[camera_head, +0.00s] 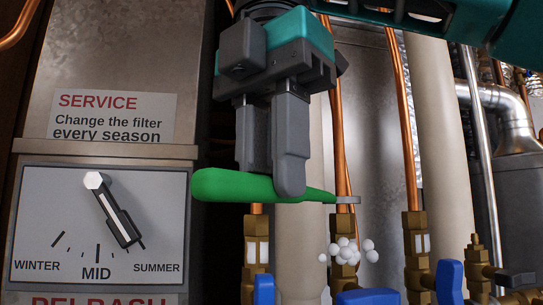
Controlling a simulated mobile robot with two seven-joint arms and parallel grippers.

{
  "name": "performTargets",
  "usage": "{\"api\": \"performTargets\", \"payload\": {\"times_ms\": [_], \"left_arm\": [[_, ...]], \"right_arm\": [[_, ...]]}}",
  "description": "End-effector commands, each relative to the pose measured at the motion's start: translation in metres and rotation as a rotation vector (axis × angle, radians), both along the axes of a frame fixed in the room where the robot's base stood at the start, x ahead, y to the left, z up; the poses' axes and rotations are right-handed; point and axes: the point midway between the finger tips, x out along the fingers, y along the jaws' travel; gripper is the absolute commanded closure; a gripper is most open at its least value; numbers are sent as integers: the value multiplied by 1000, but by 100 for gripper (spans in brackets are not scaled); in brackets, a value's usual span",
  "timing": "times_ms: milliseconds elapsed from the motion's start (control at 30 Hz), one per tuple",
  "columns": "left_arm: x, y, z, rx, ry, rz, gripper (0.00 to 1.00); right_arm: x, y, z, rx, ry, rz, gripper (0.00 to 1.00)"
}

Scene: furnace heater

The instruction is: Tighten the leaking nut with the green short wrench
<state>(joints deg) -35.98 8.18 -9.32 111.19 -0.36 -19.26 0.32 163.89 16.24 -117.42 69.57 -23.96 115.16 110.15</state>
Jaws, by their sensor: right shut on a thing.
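The green short wrench (235,186) lies nearly level across the middle of the head view, its grey jaw end (347,200) pointing right. My right gripper (272,180) comes down from above and is shut on its green handle. The wrench jaw overlaps the middle copper pipe in the picture, just above the brass nut (343,225). I cannot tell whether it touches the nut or pipe. White puffs (349,251) gather just below that nut, which marks it as leaking. My left gripper is not in view.
Brass fittings with blue valve handles stand at left (256,240) and right (415,240) of the leaking one. A dial panel (60,215) is at left. Vertical copper pipes and thick beige pipes (440,140) crowd the right side.

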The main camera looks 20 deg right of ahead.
Motion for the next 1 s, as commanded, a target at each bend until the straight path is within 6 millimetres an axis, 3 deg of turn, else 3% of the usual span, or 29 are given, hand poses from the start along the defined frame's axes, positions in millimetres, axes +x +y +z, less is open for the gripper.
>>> {"api": "performTargets", "payload": {"times_ms": [1000], "left_arm": [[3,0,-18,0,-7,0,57]], "right_arm": [[0,0,-23,1,0,0,100]]}}
